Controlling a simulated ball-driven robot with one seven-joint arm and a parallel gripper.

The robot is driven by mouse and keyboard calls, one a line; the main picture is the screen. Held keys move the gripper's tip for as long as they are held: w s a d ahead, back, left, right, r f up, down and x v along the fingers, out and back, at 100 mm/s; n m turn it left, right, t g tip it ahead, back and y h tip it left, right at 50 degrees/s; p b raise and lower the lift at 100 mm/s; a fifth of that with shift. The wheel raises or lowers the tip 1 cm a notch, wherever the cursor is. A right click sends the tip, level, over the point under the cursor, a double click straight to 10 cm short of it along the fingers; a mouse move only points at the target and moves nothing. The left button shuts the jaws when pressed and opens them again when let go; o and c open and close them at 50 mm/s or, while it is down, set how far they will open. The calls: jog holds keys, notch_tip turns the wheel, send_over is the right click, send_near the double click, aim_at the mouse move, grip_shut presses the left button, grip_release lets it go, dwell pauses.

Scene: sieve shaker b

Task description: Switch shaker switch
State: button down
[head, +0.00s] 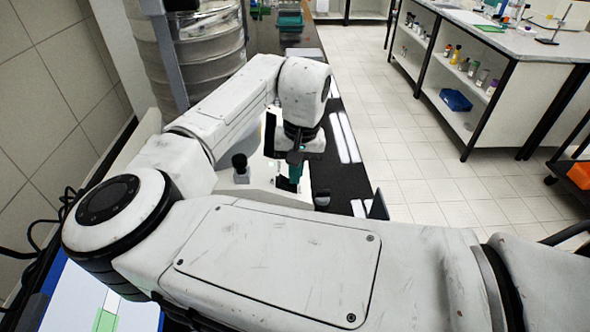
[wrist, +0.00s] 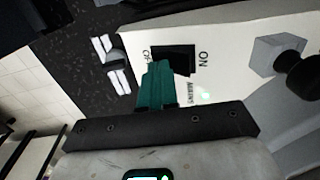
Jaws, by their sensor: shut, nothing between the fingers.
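The shaker switch (wrist: 183,57) is a black rocker on the white shaker panel (wrist: 228,40) in the wrist view. The letters ON show to its right, and a partly covered label, seemingly OFF, to its left. My gripper (wrist: 158,66) has teal fingers, shut and empty. The fingertips overlap the lower left part of the switch in the wrist view; I cannot tell whether they touch it. In the head view my gripper (head: 295,171) points down beside the white shaker base (head: 262,185); my arm hides much of the base, and the switch is not clear there.
A black knob (wrist: 295,72) on a grey block sits to the right of the switch. A stack of metal sieves (head: 200,55) stands behind my arm. The black bench top (head: 345,165) runs along the right side. The tiled floor (head: 430,170) beyond is clear.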

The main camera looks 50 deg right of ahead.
jog(key=shift+w+a+r+p, duration=0.35)
jog(key=shift+w+a+p, duration=0.15)
jog(key=shift+w, duration=0.05)
jog(key=shift+r, duration=0.1)
jog(key=shift+r+p, duration=0.25)
jog(key=shift+p, duration=0.15)
jog(key=r+p, duration=0.4)
jog(key=shift+s+d+r, duration=0.1)
jog(key=shift+d+r, duration=0.05)
jog(key=shift+d, duration=0.05)
notch_tip(320, 180, up, 9)
jog(key=b, duration=0.2)
jog(key=shift+s+d, duration=0.25)
jog(key=shift+s, duration=0.15)
